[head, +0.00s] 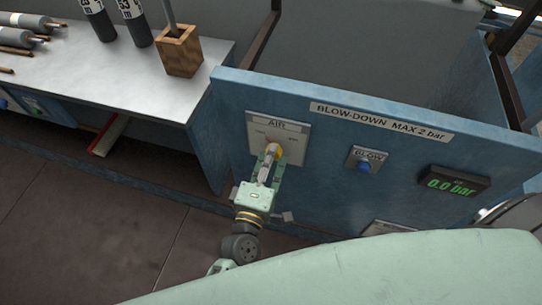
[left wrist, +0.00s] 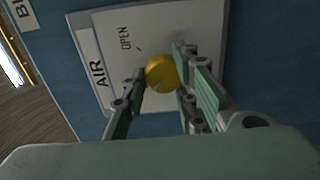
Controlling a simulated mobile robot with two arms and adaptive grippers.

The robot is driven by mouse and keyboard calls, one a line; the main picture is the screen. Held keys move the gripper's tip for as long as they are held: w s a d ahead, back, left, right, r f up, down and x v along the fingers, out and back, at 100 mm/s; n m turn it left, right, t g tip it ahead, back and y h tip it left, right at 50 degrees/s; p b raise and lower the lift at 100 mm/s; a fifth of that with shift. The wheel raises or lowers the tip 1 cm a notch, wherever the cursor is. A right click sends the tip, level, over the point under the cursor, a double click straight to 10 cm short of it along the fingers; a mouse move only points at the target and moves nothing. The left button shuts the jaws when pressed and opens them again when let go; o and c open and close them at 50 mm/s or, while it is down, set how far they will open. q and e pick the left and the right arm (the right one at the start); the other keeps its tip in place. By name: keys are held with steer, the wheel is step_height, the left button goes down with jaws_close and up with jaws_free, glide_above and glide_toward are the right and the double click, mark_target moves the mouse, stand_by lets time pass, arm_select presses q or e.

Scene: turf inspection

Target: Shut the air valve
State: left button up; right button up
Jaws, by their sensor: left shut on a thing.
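The air valve is a round yellow knob (head: 278,149) on a pale plate (head: 291,125) marked AIR, on the blue front panel. In the left wrist view the yellow knob (left wrist: 162,73) sits between the two fingers, and the word OPEN is printed on the plate (left wrist: 203,24). My left gripper (head: 270,158) reaches up to the plate and is shut on the knob. The fingers hide part of the knob, and I cannot tell its exact turn. My right gripper is not in view.
Right of the valve are a blue BLOW button (head: 364,168) and a display (head: 453,183) reading 0.0 bar. A label (head: 380,122) reads BLOW-DOWN MAX 2 bar. A workbench (head: 135,82) at left holds a wooden block (head: 179,55) and dark cylinders (head: 98,22). My pale green body fills the lower right.

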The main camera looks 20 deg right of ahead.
arm_select(q)
steer(key=shift+w+d+r, duration=0.1)
steer(key=shift+w+r, duration=0.1)
steer(key=shift+r, duration=0.45)
steer(key=o, duration=1)
steer(key=shift+s, duration=0.1)
steer(key=shift+f, duration=0.1)
steer(key=shift+s+f, duration=0.1)
steer(key=shift+f, duration=0.2)
steer(key=v, duration=1.2)
